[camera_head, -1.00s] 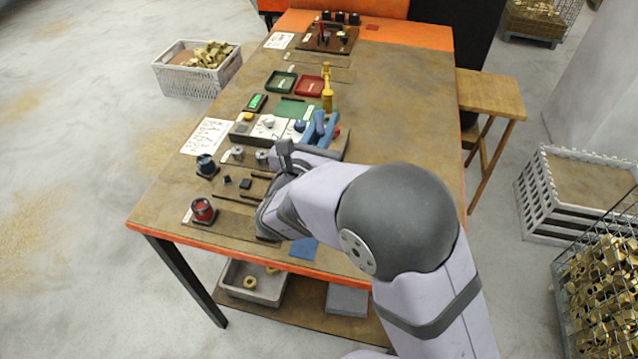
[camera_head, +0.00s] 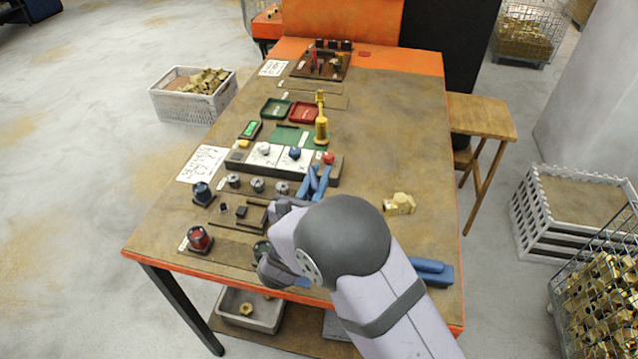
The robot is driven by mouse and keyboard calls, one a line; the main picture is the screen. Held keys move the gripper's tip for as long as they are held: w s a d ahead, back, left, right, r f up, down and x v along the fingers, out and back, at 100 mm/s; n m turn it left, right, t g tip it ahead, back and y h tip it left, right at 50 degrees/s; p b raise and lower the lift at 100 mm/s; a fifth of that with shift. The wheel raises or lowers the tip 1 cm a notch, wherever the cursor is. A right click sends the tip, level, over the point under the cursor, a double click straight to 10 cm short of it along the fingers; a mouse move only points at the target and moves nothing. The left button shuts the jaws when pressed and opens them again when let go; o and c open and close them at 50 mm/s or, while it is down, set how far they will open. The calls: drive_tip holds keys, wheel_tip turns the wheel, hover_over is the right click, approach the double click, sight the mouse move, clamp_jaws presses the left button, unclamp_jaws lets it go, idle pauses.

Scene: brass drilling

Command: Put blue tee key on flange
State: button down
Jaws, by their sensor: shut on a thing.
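My gripper (camera_head: 288,204) is low over the front middle of the table, partly hidden by my own arm. It is shut on the blue tee key (camera_head: 316,182), whose blue bars show just above and right of the fingers. The grip itself is hidden. I cannot tell for sure which part is the flange. A brass part (camera_head: 398,204) lies on the table to the right of my arm, apart from the key. Several small grey round parts (camera_head: 257,185) stand in a row left of the key.
A control panel (camera_head: 262,156) with knobs lies behind the key. A yellow upright tool (camera_head: 321,122) stands farther back. A blue block (camera_head: 440,276) lies front right. The right rear table top is clear.

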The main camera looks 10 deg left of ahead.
drive_tip(key=shift+f, duration=1.35)
drive_tip(key=shift+f, duration=0.15)
drive_tip(key=c, duration=1.7)
unclamp_jaws()
drive_tip(key=shift+c, duration=0.2)
drive_tip(key=shift+r+p, duration=0.25)
drive_tip(key=shift+p, duration=0.05)
drive_tip(key=s+b, duration=0.1)
drive_tip(key=s, duration=0.3)
drive_tip(key=s+b, duration=0.1)
drive_tip(key=s, duration=0.3)
drive_tip(key=s+a+b, duration=0.1)
drive_tip(key=s, duration=0.3)
drive_tip(key=shift+f, duration=0.15)
drive_tip(key=shift+d, duration=0.1)
